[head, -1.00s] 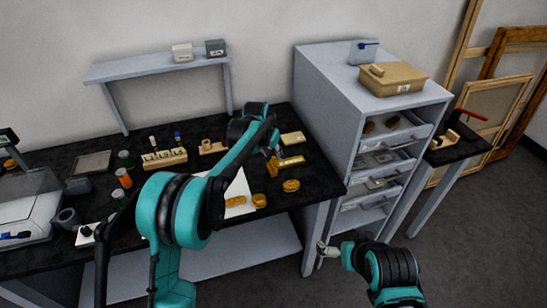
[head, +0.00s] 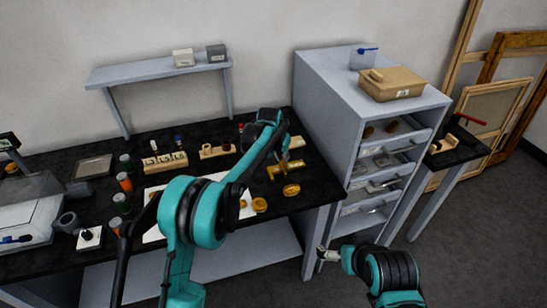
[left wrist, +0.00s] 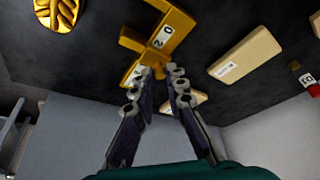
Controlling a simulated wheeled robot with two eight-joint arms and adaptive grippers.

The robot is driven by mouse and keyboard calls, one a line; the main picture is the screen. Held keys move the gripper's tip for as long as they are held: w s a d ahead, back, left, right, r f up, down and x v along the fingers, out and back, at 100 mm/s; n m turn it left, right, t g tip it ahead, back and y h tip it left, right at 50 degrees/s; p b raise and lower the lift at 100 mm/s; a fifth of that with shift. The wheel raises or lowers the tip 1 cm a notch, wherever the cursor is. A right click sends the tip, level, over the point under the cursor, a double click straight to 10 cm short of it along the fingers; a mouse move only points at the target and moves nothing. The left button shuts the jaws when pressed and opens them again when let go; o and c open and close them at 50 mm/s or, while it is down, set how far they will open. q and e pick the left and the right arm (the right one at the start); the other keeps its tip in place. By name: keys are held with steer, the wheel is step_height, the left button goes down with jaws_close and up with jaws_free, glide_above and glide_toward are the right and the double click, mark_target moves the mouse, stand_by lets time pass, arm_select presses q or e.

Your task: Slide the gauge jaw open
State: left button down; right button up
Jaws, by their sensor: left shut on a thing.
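The gauge is the brass-yellow tool (head: 291,168) on the black bench top, near the bench's right end. In the left wrist view it shows as a yellow bar with crosspieces and a white number label (left wrist: 162,36). My left gripper (head: 283,158) reaches down over it from the left. In the left wrist view its fingertips (left wrist: 160,73) are closed together on the gauge's near yellow part, the jaw (left wrist: 134,73), partly hiding it. My right gripper (head: 326,253) hangs low in front of the cabinet, away from the gauge; its fingers are too small to read.
A round gilt piece (head: 291,190) lies just in front of the gauge, also seen in the left wrist view (left wrist: 58,14). A pale labelled block (left wrist: 245,54) lies beside it. The grey drawer cabinet (head: 330,95) stands close at right. Bottles and a white sheet lie left.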

arm_select(q)
steer(key=d, duration=0.1)
steer(key=w+d, duration=0.1)
steer(key=d, duration=0.1)
steer(key=d+p, duration=0.1)
steer(key=shift+w+d, duration=0.25)
steer(key=shift+d, duration=0.05)
steer(key=c, duration=1.5)
jaws_free()
steer(key=shift+r, duration=0.1)
steer(key=v, duration=1.1)
steer(key=shift+s+r, duration=0.2)
steer(key=shift+r, duration=0.15)
steer(key=shift+a, duration=0.1)
